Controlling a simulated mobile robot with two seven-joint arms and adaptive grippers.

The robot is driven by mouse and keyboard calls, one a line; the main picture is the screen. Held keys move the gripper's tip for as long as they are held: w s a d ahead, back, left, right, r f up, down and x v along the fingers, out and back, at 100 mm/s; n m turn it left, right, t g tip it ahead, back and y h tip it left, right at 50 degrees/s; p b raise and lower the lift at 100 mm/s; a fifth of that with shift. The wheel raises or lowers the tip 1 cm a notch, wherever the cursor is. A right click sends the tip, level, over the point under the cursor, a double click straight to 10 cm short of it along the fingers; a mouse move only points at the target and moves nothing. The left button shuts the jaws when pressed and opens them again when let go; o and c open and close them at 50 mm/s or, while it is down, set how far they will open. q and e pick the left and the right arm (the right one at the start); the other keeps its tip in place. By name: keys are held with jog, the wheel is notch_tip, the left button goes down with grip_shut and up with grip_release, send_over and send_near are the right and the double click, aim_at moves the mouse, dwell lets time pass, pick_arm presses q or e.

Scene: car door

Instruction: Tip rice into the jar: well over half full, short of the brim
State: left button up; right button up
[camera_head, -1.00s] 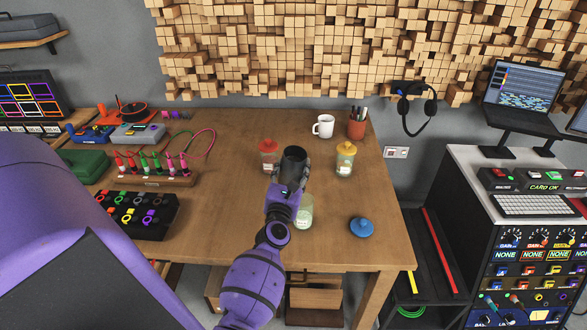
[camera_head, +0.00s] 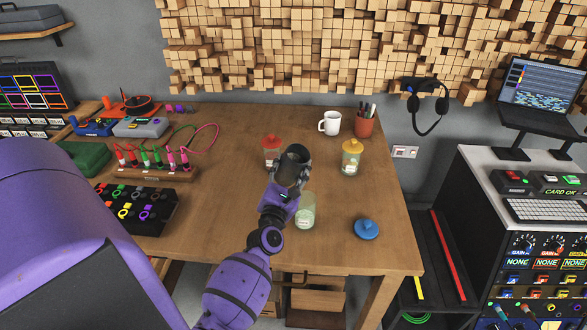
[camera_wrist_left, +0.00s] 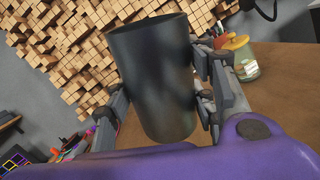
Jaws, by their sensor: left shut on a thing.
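My left gripper (camera_head: 292,172) is shut on a dark grey cup (camera_head: 297,158), which also fills the middle of the left wrist view (camera_wrist_left: 152,80). The cup's mouth faces up, with a slight tilt; I cannot make out rice inside. An open glass jar (camera_head: 306,212) with a pale label stands on the table, just to the right of my left gripper and nearer the front. It looks pale inside, but its fill level is unclear. A blue lid (camera_head: 367,229) lies to the jar's right. My right gripper is not in view.
A white mug (camera_head: 330,123) and a pen pot (camera_head: 364,125) are at the back. The wooden table (camera_head: 233,130) has free room left of the cup.

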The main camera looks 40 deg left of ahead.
pick_arm(q)
jog(key=shift+a+f+m+t+b, duration=0.1)
jog(key=shift+a+m+t+b, duration=0.2)
jog(key=shift+m+b, duration=0.45)
jog(key=shift+a+f+m+b, duration=0.1)
jog(key=shift+m+b, duration=0.4)
jog(key=shift+m, duration=0.25)
jog(key=shift+a+m+t+h+b, duration=0.1)
jog(key=shift+m+t+h+b, duration=0.2)
jog(key=shift+m+t+b, duration=0.15)
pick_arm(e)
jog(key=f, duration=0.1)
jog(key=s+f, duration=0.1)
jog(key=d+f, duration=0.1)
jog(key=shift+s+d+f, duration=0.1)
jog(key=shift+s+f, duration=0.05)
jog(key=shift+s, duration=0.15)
pick_arm(q)
jog(key=shift+a+m+b, duration=0.1)
jog(key=shift+m+b, duration=0.2)
jog(key=shift+m, duration=0.25)
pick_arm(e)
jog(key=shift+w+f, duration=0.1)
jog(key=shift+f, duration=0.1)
